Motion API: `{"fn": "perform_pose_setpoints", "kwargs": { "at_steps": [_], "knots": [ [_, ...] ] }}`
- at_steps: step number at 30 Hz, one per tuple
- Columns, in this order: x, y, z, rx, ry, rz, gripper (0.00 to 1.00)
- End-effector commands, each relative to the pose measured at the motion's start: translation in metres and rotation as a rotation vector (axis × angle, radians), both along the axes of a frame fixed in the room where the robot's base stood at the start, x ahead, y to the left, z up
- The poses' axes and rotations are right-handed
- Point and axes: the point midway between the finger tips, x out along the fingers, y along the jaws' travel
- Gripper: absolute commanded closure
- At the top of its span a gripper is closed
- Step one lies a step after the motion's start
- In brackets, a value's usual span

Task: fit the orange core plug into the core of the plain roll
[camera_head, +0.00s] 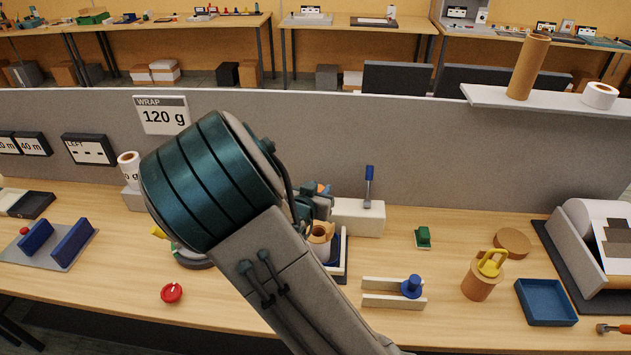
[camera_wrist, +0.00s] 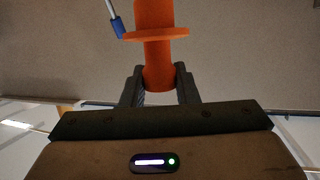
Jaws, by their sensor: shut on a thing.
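The orange core plug (camera_wrist: 158,38) is in my gripper (camera_wrist: 160,88), with a finger on each side of its lower stem. Its wide flange sits above the fingers in the wrist view, and a further stem rises past the top edge. In the head view my own arm hides most of my gripper (camera_head: 318,200); a small bit of orange shows there. Just below it a brown roll with an open core (camera_head: 320,233) stands partly hidden by my arm, apparently in a dark and white tray. I cannot tell whether this is the plain roll.
A brown roll with a yellow handled plug (camera_head: 482,277), a blue tray (camera_head: 546,302), a white rack with a blue piece (camera_head: 393,292) and a green block (camera_head: 423,238) stand to the right. A red knob (camera_head: 171,292) lies left. A grey partition (camera_head: 420,150) closes the back.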

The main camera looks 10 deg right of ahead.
Motion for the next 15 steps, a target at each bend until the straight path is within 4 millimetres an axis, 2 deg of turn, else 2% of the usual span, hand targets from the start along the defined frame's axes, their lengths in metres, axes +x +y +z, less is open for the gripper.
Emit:
{"fn": "perform_pose_setpoints", "kwargs": {
  "at_steps": [11,15],
  "knots": [
    [-0.0016,0.0011,0.0005,0.000,0.002,0.004,0.94],
    [-0.0020,0.0014,-0.0077,0.000,0.002,0.006,0.94]
  ]
}}
